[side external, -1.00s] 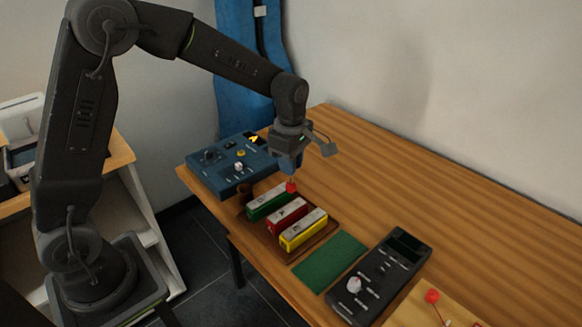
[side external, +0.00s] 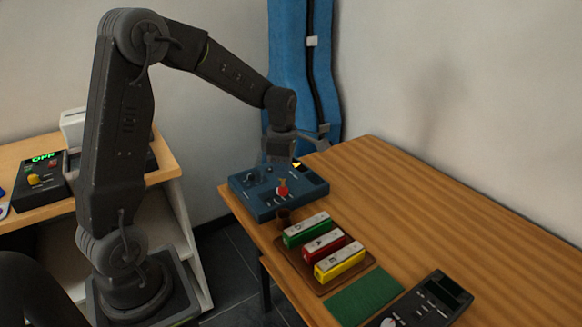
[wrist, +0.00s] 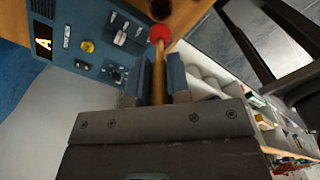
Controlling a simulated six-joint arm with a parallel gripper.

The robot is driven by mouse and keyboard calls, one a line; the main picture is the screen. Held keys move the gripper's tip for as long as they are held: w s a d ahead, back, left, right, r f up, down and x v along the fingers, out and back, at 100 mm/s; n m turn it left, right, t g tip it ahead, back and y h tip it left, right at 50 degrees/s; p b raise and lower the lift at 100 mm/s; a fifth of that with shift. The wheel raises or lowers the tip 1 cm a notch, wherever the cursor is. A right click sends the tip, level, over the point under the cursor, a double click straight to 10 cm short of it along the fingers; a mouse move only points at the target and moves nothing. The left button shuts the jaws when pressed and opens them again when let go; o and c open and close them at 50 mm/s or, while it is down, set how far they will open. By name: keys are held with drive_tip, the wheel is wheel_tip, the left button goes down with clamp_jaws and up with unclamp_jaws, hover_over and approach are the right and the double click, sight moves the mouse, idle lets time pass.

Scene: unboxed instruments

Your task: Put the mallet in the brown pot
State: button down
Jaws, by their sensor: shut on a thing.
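The mallet has a round red head (side external: 282,191) and a pale wooden handle (wrist: 158,78). My gripper (wrist: 157,88) is shut on the handle, and the head hangs down past the fingertips. In the side view my gripper (side external: 281,165) is in front of the blue instrument box, with the mallet head above the pot in the picture. The brown pot (side external: 283,218) is a small dark cup at the table's left edge, by the green block. It also shows in the wrist view (wrist: 160,8), just beyond the red head and partly cut off.
A blue instrument box (side external: 262,202) with knobs stands behind the pot. A brown tray (side external: 293,259) holds green, red and yellow blocks beside it. A green mat (side external: 365,297) and a black device (side external: 432,301) lie nearer. The table's right side is clear.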

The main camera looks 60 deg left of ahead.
drive_tip(key=shift+f, duration=4.85)
drive_tip(key=shift+f, duration=0.5)
drive_tip(key=c, duration=1)
unclamp_jaws()
wheel_tip(320, 180, up, 14)
drive_tip(key=shift+d+f, duration=0.1)
drive_tip(key=s+d+r+m+t, duration=0.2)
drive_tip(key=s+d+r+m, duration=0.2)
drive_tip(key=m, duration=0.9)
drive_tip(key=s+d+r+m+t, duration=0.3)
drive_tip(key=s+d+r+m, duration=0.2)
drive_tip(key=s+d+m, duration=0.5)
drive_tip(key=s+m, duration=0.4)
drive_tip(key=shift+s+d+t, duration=0.3)
drive_tip(key=shift+s, duration=0.05)
